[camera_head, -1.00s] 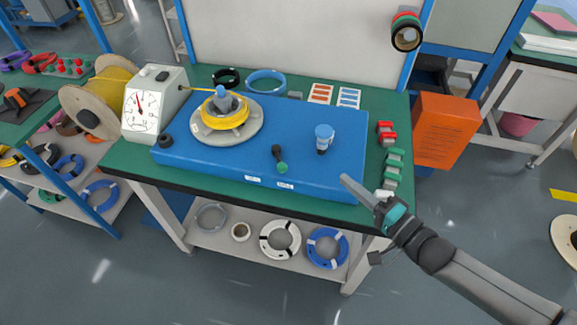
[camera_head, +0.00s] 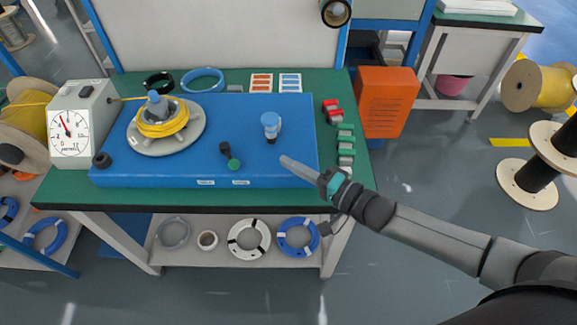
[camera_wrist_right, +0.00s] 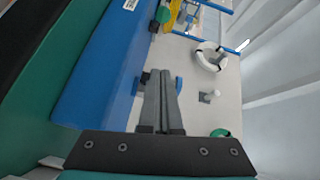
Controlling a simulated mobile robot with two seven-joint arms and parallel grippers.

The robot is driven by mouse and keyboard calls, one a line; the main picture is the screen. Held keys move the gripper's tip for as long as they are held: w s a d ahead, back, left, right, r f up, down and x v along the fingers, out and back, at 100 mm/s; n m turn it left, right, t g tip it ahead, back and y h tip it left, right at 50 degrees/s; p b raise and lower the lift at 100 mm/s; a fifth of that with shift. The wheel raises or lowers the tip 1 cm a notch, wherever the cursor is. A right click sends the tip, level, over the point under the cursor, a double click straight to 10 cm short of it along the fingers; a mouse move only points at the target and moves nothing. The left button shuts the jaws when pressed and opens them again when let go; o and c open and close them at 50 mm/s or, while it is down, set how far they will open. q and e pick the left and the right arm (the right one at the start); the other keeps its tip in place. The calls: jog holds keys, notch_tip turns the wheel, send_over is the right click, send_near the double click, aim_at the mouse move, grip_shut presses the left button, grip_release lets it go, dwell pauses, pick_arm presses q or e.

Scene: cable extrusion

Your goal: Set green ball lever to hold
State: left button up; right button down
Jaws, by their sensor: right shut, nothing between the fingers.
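The green ball lever (camera_head: 233,164) stands near the front edge of the blue machine top (camera_head: 200,170), with a dark pivot (camera_head: 225,148) behind its green ball. The ball points toward the front, over the labels. My right gripper (camera_head: 284,160) is shut and empty, to the right of the lever and apart from it, its fingers pointing left. In the right wrist view its closed fingers (camera_wrist_right: 161,78) point up the picture; a green round thing (camera_wrist_right: 163,15) beyond them seems to be the ball. My left gripper is not in view.
A blue-capped knob (camera_head: 270,122) stands behind and right of the lever. The yellow cable coil (camera_head: 162,120) sits on a round plate further left. A dial gauge (camera_head: 72,130) stands at the left. Red and green blocks (camera_head: 345,143) line the bench's right side.

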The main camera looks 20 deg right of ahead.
aim_at(253, 170)
jog(key=b+x, duration=0.1)
jog(key=x, duration=0.6)
jog(key=a, duration=0.2)
jog(key=s+a, duration=0.1)
jog(key=shift+f, duration=0.3)
jog(key=shift+s+a+f, duration=0.1)
jog(key=shift+s+a, duration=0.05)
jog(key=shift+a, duration=0.25)
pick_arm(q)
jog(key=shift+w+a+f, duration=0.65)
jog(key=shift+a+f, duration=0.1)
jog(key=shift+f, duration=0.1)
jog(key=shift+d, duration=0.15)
